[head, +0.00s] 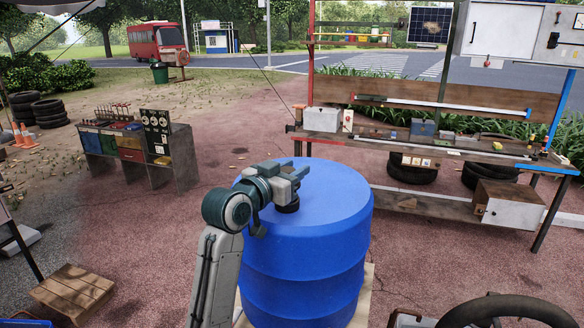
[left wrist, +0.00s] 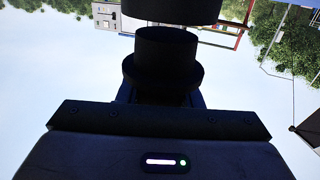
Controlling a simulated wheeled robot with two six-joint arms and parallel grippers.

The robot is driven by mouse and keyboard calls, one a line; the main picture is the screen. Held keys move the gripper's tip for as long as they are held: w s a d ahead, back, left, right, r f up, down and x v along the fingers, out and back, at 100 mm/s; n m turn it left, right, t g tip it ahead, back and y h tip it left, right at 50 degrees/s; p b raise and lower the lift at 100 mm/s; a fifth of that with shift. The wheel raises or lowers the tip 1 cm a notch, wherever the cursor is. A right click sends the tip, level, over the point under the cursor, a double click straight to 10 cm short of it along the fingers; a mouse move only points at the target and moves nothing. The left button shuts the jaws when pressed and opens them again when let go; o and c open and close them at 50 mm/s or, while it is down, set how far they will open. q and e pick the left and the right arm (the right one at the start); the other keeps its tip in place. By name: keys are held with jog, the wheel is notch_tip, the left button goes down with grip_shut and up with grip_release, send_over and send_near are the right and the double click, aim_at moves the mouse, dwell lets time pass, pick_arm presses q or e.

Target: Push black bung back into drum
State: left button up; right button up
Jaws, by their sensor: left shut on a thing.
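The blue drum (head: 305,250) stands upright in the middle of the head view. My left gripper (head: 292,172) is over the drum's top, towards its left side, and is shut on the black bung. The bung (head: 288,207) shows as a dark round piece just under the gripper, close to the drum top. I cannot tell whether it touches the drum or sits in its hole. In the left wrist view a black stepped cylinder, the bung (left wrist: 165,60), shows in front of the gripper body. The hole is hidden. My right gripper is not in view.
A workbench (head: 440,152) with tools and boxes stands behind the drum to the right. A small cabinet (head: 135,150) with coloured bins stands at the left. A wooden crate (head: 73,292) is at the front left, and a black wheel (head: 508,310) at the front right.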

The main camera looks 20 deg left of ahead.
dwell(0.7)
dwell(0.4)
pick_arm(q)
jog(key=shift+p, duration=0.35)
dwell(0.4)
jog(key=shift+p, duration=0.3)
jog(key=shift+f+b, duration=0.4)
jog(key=shift+f, duration=0.25)
jog(key=shift+f+b, duration=0.5)
jog(key=shift+f, duration=0.55)
